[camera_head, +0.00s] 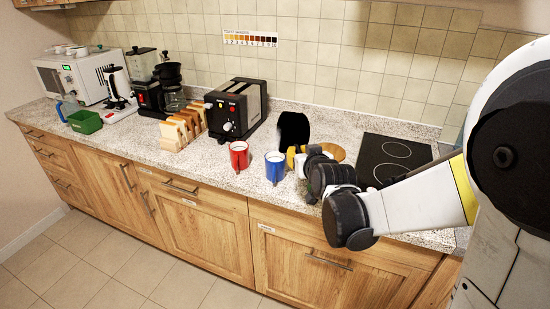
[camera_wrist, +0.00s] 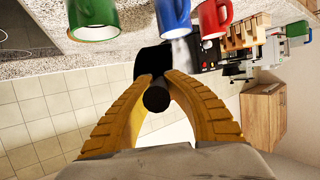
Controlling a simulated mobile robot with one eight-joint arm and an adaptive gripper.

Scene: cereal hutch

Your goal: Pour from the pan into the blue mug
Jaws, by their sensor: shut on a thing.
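The blue mug (camera_head: 275,167) stands on the counter, right of the red mug (camera_head: 239,156). The wrist view also shows the blue mug (camera_wrist: 172,16) at the top, between a green mug (camera_wrist: 92,22) and the red mug (camera_wrist: 213,18). My gripper (camera_wrist: 156,84) is shut on the dark handle (camera_wrist: 156,98) of the black pan (camera_wrist: 147,62). In the head view the pan (camera_head: 293,130) is raised behind and slightly right of the blue mug, and looks steeply tilted. The pan's contents are not visible. My arm hides the green mug in the head view.
A toaster (camera_head: 236,108) and a rack of toast (camera_head: 182,130) stand left of the mugs. Coffee machines, a microwave (camera_head: 75,77) and a green box (camera_head: 85,121) stand farther left.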

